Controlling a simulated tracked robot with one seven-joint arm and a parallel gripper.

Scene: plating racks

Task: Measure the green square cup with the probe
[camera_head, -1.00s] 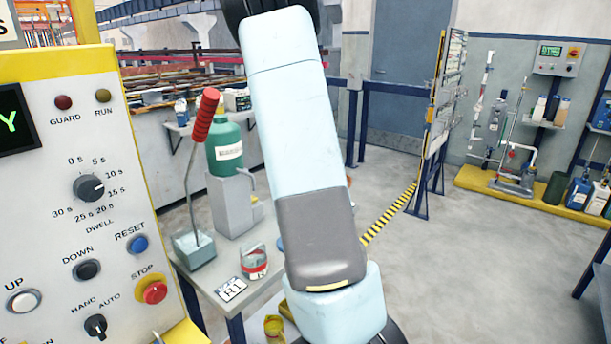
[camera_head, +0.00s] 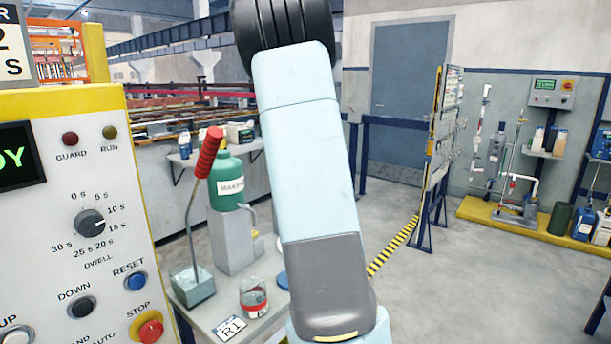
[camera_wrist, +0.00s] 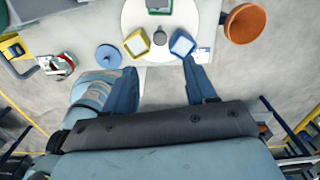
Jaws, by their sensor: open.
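In the wrist view, a dark green square cup (camera_wrist: 160,6) is at the top edge on a white round table top (camera_wrist: 135,14), partly cut off. Nearer are a yellow-rimmed square cup (camera_wrist: 137,43) and a blue square cup (camera_wrist: 182,44), with a small round grey piece (camera_wrist: 160,38) between them. My gripper (camera_wrist: 164,84) is open, its two blue fingers apart with nothing between them. The fingers appear just short of the nearer cups in the picture. I cannot make out a probe for certain. The head view shows my arm, but not the gripper.
A blue disc (camera_wrist: 108,56) and a red-banded clear cup (camera_wrist: 60,66) lie left; an orange-brown pot (camera_wrist: 245,23) is right. In the head view, a control panel (camera_head: 75,200), red-handled lever (camera_head: 208,155) and green bottle (camera_head: 226,180) are left. Floor is open on the right.

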